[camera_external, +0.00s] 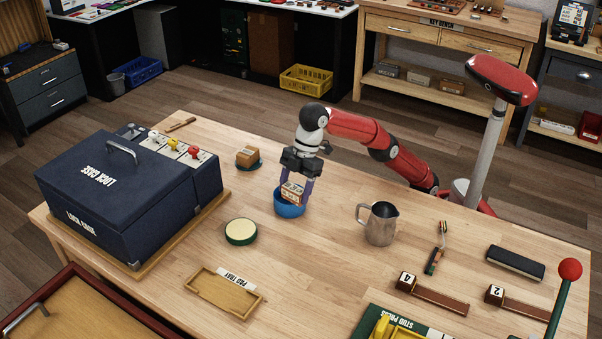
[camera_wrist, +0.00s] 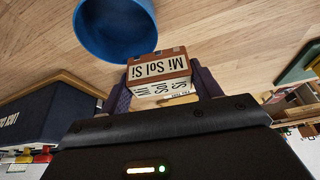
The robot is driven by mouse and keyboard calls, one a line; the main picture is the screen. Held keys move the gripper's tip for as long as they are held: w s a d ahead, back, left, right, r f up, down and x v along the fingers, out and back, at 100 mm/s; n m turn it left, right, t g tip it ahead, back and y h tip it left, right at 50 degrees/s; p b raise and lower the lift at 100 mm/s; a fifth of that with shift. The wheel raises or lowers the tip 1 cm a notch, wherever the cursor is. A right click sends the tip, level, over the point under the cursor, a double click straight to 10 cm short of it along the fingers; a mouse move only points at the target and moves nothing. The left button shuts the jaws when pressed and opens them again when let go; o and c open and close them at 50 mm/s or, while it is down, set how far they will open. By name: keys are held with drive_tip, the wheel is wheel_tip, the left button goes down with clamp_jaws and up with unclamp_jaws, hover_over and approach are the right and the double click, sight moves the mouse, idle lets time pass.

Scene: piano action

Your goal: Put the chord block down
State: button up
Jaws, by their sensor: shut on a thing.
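The chord block (camera_external: 292,194), wooden with white lettered faces, is held between the purple fingers of my gripper (camera_external: 294,187). In the wrist view the block (camera_wrist: 160,68) reads "Mi Sol Si" and sits between both fingers. My gripper is shut on it and points down toward the table. A blue bowl (camera_external: 289,211) stands just below the block in the external view. In the wrist view the bowl (camera_wrist: 115,28) lies beside and beyond the block. The block hides part of the bowl in the external view, and I cannot tell whether they touch.
A brown block (camera_external: 247,157) sits on a dark round coaster at the upper left. A metal pitcher (camera_external: 379,225) stands to the right, and a round green-rimmed pad (camera_external: 241,232) to the left.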

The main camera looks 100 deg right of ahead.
drive_tip(key=s+a+n, duration=0.2)
drive_tip(key=s+a, duration=0.3)
drive_tip(key=a, duration=0.5)
drive_tip(key=shift+y, duration=0.3)
drive_tip(key=shift+w+d+f, duration=0.1)
drive_tip(key=shift+w+f, duration=0.05)
drive_tip(key=shift+f, duration=3.6)
drive_tip(key=shift+f, duration=0.1)
drive_tip(key=o, duration=1)
drive_tip(key=v, duration=1.1)
drive_tip(key=shift+w, duration=0.25)
drive_tip(key=shift+o, duration=0.4)
drive_tip(key=shift+s+d+r, duration=0.1)
drive_tip(key=shift+s+r, duration=0.1)
drive_tip(key=shift+r, duration=0.45)
